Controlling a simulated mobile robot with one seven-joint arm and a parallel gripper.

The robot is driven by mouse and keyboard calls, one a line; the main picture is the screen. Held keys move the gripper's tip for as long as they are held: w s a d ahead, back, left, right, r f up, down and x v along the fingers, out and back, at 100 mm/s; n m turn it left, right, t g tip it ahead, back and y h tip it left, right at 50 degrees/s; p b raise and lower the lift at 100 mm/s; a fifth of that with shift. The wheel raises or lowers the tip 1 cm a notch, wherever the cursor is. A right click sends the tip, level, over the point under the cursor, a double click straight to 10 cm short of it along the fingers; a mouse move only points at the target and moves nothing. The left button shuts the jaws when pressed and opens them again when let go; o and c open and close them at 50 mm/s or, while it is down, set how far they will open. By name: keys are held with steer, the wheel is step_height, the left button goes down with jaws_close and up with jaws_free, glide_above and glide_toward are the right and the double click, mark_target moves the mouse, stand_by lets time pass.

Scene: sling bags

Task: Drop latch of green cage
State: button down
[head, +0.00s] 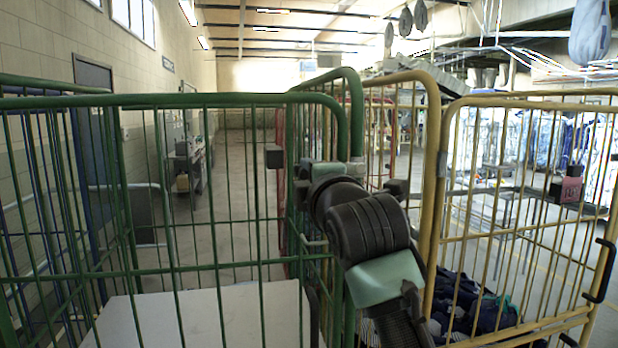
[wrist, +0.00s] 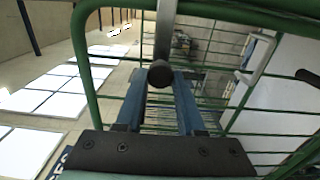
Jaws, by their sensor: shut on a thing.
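The green cage (head: 170,268) stands in front of me with its wire panels upright, and its green frame also shows in the wrist view (wrist: 83,60). In the wrist view a grey latch bar (wrist: 166,28) with a round black end (wrist: 160,74) reaches between my gripper's blue fingers. My gripper (wrist: 159,78) is shut on this latch. In the head view my wrist is at the green cage's right corner post, and hides the fingers and most of the latch. I cannot tell how far the latch is turned.
A yellow cage (head: 435,150) stands close on the right, with dark clothes (head: 475,305) in it. A pale board (head: 200,318) lies low inside the green cage. A red cage frame (head: 282,150) shows behind. Open floor (head: 235,185) runs back along the left wall.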

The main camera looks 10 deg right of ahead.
steer(key=c, duration=0.5)
jaws_free()
steer(key=shift+f, duration=0.1)
steer(key=shift+s, duration=0.1)
steer(key=s+b, duration=0.2)
steer(key=s, duration=0.4)
steer(key=s+b, duration=0.1)
steer(key=s, duration=0.5)
steer(key=shift+s+d+b, duration=0.2)
steer(key=shift+s+b, duration=0.2)
